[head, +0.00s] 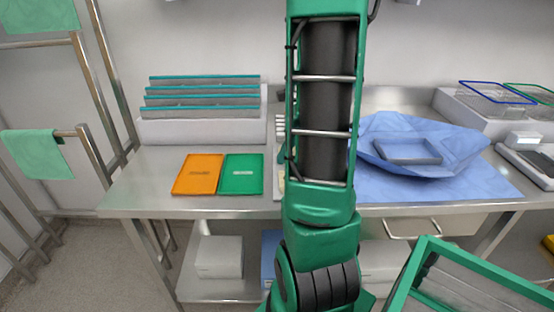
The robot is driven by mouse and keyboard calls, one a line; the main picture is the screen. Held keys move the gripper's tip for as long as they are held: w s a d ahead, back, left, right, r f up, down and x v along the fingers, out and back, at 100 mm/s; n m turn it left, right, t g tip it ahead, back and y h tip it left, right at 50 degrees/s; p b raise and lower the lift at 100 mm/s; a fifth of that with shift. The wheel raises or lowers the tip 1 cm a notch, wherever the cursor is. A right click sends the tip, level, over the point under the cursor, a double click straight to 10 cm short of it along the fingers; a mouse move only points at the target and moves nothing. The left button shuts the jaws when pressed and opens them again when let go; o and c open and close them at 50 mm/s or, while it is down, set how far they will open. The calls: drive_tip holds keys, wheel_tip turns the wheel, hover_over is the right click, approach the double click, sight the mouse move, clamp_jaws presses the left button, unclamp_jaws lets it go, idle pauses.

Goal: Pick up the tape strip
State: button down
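I cannot make out a tape strip for certain in the head view. A small pale item with several short bars (280,130) shows at the left edge of my arm, on the table, and is mostly hidden by the arm. My green and black arm stands upright in the middle of the view and covers part of the steel table (140,189). My gripper is not in view.
An orange tray (197,174) and a green tray (241,174) lie left of my arm, before a rack (203,130) with teal-edged dividers. Blue wrap (450,150) around a grey tray (408,151) lies right. A green-framed object (415,270) stands at lower right.

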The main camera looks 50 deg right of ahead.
drive_tip(key=shift+r, duration=0.15)
drive_tip(key=shift+r, duration=0.25)
drive_tip(key=r, duration=0.3)
drive_tip(key=shift+s+a+r, duration=0.1)
drive_tip(key=shift+a+r, duration=0.15)
drive_tip(key=shift+r, duration=0.15)
drive_tip(key=s+a+r, duration=0.5)
drive_tip(key=a+r, duration=0.1)
drive_tip(key=a, duration=0.3)
drive_tip(key=shift+s+a+r, duration=0.15)
drive_tip(key=shift+a+r, duration=0.05)
drive_tip(key=shift+a, duration=0.2)
